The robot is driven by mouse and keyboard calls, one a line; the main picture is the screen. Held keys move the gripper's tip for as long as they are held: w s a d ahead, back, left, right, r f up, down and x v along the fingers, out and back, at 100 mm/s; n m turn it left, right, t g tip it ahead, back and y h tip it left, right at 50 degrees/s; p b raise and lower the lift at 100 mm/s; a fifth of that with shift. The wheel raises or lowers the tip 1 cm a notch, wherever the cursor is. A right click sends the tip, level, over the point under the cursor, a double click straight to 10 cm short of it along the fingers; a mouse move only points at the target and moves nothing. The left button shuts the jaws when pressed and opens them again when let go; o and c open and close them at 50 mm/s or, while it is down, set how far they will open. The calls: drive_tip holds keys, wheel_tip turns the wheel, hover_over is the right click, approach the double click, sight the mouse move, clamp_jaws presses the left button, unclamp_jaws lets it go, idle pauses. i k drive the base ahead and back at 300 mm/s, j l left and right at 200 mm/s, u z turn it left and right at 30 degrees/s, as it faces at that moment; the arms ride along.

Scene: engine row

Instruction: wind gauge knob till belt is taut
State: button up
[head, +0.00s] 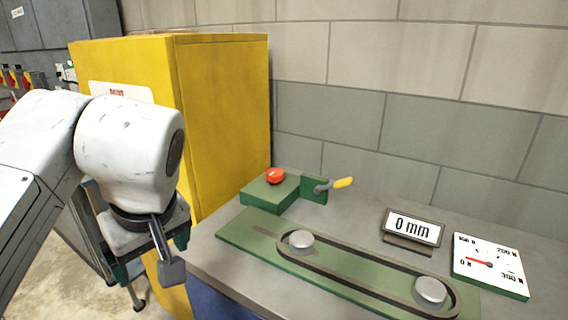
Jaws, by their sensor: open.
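My gripper (148,274) hangs at the left, off the table's left edge and apart from everything on the table. It is open and empty; part of its fingers is hard to make out. A dark belt (360,259) loops around two silver pulleys, the left one (301,240) and the right one (430,291), on a green plate (247,232). A white dial gauge (490,266) marked in N has its red needle pointing left, near 0 N. A small display (411,229) reads "0 mm". No knob is visible on the gauge itself.
A green block (262,194) with a red button or knob (275,175) and a yellow-handled lever (337,184) stands at the table's back left. A yellow cabinet (222,120) rises behind my gripper. A block wall (425,140) closes off the back.

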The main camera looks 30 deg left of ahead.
sight(275, 175)
drive_tip(key=i, duration=1.55)
